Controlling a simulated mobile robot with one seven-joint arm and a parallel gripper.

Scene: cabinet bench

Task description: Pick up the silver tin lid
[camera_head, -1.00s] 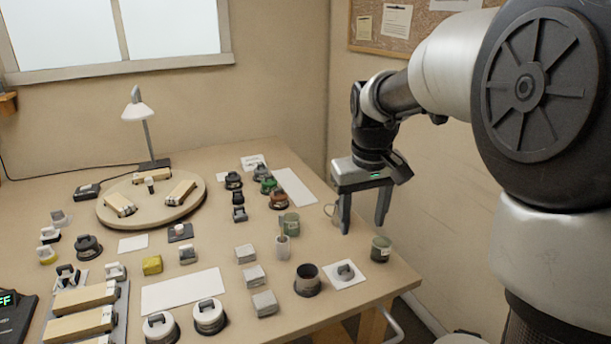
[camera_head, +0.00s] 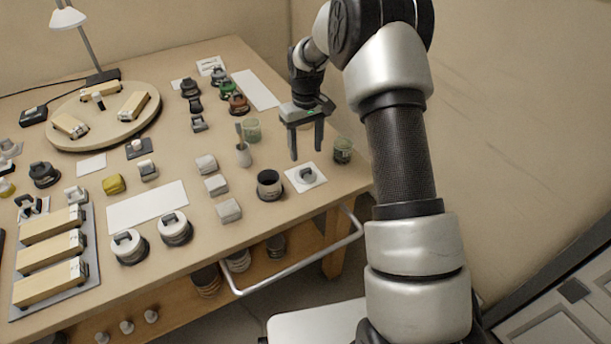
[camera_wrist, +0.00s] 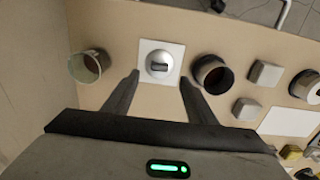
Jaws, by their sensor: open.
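The silver tin lid (camera_head: 307,175) is a small round grey piece with a raised dark grip on top. It lies flat on a white square card (camera_head: 291,174) near the bench's right front corner. My gripper (camera_head: 306,155) is open and empty above the bench, pointing down. In the wrist view the lid (camera_wrist: 159,65) on its card shows between and just beyond the fingertips of my gripper (camera_wrist: 158,77). The fingers do not touch it.
A green-grey jar (camera_head: 343,150) stands right of the card, and a dark open cup (camera_head: 269,185) stands left of it. Both flank the fingers in the wrist view. White-grey blocks (camera_head: 229,210) sit further left. A metal rail (camera_head: 300,265) runs along the bench front.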

